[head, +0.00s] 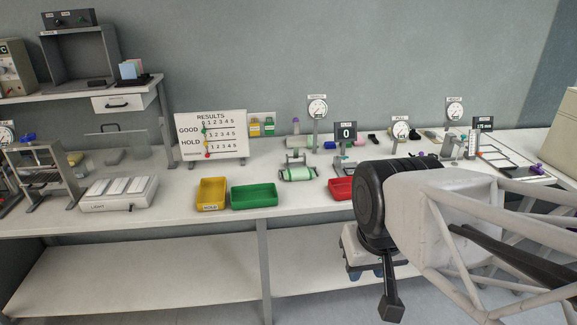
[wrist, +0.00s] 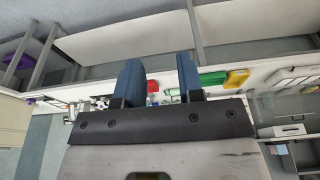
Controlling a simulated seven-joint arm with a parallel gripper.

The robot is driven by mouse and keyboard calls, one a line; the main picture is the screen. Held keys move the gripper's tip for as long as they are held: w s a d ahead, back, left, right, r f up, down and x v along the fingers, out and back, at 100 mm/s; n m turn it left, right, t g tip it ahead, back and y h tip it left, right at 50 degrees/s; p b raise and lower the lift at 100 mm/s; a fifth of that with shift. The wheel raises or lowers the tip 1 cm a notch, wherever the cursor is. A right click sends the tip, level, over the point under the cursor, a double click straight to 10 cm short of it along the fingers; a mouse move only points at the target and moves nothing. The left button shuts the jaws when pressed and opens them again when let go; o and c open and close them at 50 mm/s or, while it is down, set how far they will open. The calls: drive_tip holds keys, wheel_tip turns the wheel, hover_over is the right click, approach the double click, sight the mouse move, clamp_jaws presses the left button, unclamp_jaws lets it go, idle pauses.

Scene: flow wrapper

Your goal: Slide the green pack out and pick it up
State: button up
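A pale green pack (head: 297,174) lies in a small grey fixture on the bench, near the middle of the head view. Metal parts of the fixture stand behind and beside it. In the wrist view a small pale green shape (wrist: 173,91) shows between the fingers, perhaps this pack. My gripper (head: 366,274) hangs in front of the bench, to the right of and nearer than the pack, and partly behind my arm. The wrist view shows its two blue fingers (wrist: 159,64) apart, with nothing held between them.
A yellow tray (head: 211,194), a green tray (head: 254,196) and a partly hidden red tray (head: 341,188) sit along the bench front. A results board (head: 211,134) stands behind. Dial gauges (head: 318,110) stand behind the pack. A light box (head: 119,194) is at left.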

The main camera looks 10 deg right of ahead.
drive_tip(key=shift+w+r, duration=0.15)
drive_tip(key=shift+w, duration=0.45)
drive_tip(key=c, duration=0.5)
drive_tip(key=w, duration=0.5)
drive_tip(key=w+r, duration=0.1)
drive_tip(key=w, duration=0.9)
drive_tip(key=shift+w+d+r, duration=0.1)
drive_tip(key=shift+d+r, duration=0.05)
drive_tip(key=shift+r, duration=0.05)
clamp_jaws()
drive_tip(key=w+f, duration=0.4)
drive_tip(key=w, duration=0.6)
drive_tip(key=w+d+f, duration=0.1)
drive_tip(key=w+f, duration=0.2)
drive_tip(key=w, duration=0.7)
drive_tip(key=w+f, duration=0.4)
drive_tip(key=w, duration=0.6)
drive_tip(key=shift+g, duration=0.3)
drive_tip(key=w+f, duration=0.9)
drive_tip(key=w+d+f, duration=0.1)
drive_tip(key=w+f, duration=0.3)
drive_tip(key=w, duration=0.1)
drive_tip(key=shift+d+f, duration=0.1)
drive_tip(key=shift+f, duration=0.25)
